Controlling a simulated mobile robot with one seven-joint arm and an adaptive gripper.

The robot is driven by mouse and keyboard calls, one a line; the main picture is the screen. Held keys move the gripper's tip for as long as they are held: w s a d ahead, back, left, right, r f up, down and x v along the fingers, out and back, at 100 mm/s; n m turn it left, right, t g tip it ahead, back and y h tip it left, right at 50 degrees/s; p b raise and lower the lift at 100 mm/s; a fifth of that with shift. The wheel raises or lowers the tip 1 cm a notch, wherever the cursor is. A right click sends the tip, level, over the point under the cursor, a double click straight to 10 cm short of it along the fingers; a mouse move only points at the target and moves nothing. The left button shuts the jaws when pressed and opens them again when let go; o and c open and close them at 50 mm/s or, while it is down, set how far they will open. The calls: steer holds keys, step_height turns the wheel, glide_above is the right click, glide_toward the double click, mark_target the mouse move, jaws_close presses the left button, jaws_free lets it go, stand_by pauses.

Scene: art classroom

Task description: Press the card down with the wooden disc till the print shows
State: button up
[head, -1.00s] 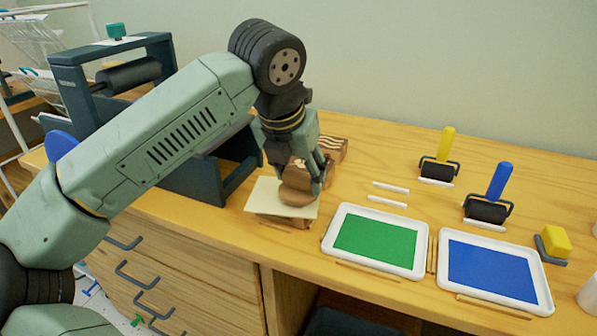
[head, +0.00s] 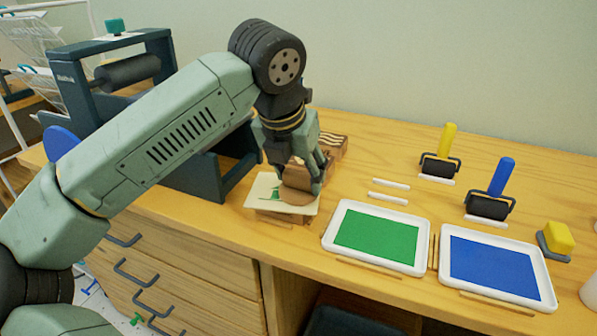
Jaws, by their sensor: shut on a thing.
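The cream card (head: 267,203) lies flat on a wooden block (head: 270,217) near the front edge of the desk. A green printed mark (head: 275,194) shows on the card's upper face. My gripper (head: 303,180) points down over the card and is shut on the wooden disc (head: 297,195). The disc rests on the right part of the card, or very close to it; the exact contact is hard to see. The disc and gripper hide part of the card.
A carved wooden block (head: 333,145) stands behind my gripper. A dark press (head: 205,165) stands at the left. Green (head: 376,240) and blue (head: 493,270) ink trays lie to the right, with yellow-handled (head: 440,163) and blue-handled (head: 490,207) rollers behind. A yellow sponge (head: 558,238) is far right.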

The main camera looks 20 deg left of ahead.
stand_by(0.3)
steer(key=shift+r+p, duration=2.1)
steer(key=shift+r, duration=1.4)
steer(key=shift+d+f, duration=0.1)
